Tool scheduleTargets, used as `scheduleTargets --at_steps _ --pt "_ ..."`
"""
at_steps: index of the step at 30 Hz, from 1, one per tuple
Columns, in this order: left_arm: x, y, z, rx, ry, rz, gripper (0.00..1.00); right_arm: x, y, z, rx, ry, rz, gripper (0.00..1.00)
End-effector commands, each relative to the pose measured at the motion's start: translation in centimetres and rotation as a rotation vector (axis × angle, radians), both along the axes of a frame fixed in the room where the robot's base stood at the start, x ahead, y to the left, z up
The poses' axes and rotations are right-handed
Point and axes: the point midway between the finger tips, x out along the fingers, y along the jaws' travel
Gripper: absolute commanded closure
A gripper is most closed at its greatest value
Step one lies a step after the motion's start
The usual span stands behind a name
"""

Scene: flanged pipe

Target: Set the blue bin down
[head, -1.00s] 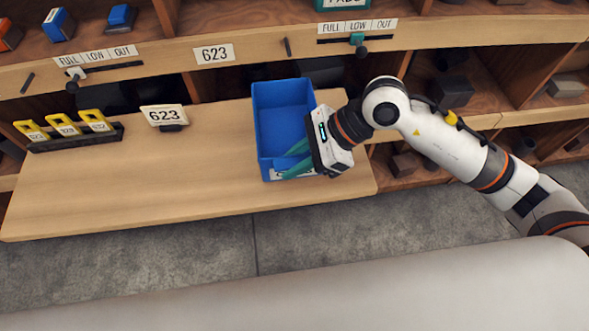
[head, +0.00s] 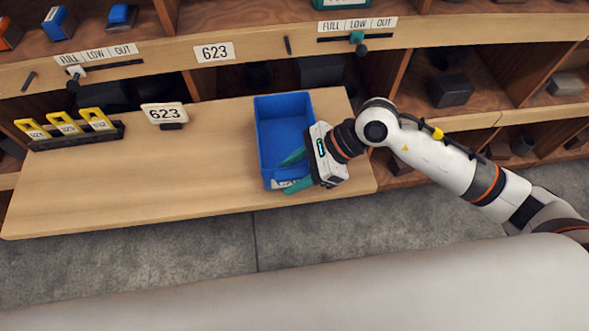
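The blue bin (head: 283,126) stands upright and empty at the right part of the wooden board and appears to rest on it. My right gripper (head: 292,175) is at the bin's front wall. One teal finger is inside the bin and the other is outside, in front of the wall. The fingers are spread apart, with the wall between them and gaps showing, so the gripper looks open. The label on the bin's front is partly hidden by the gripper. My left gripper is not in view.
The wooden board (head: 140,185) is clear left of the bin. A 623 sign (head: 164,115) and a black rack with yellow tags (head: 75,136) stand at its back left. Shelves with cubbies (head: 480,85) rise behind. The board's front edge drops to a grey floor.

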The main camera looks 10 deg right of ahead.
Motion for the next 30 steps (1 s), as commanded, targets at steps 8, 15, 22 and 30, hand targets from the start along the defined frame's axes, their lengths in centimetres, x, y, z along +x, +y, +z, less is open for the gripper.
scheduleTargets --at_steps 8,15,22,30 --pt "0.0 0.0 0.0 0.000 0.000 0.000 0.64 0.0 -0.4 0.4 -0.001 -0.001 -0.001 0.53" --pt "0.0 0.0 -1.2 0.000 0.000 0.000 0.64 0.1 -3.6 3.3 -0.005 -0.006 -0.001 0.53" --pt "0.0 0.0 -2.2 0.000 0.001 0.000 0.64 0.1 -6.8 6.7 -0.004 -0.004 -0.002 0.53" --pt "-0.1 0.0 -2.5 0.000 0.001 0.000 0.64 0.0 -8.5 8.6 -0.001 -0.001 -0.001 0.53"
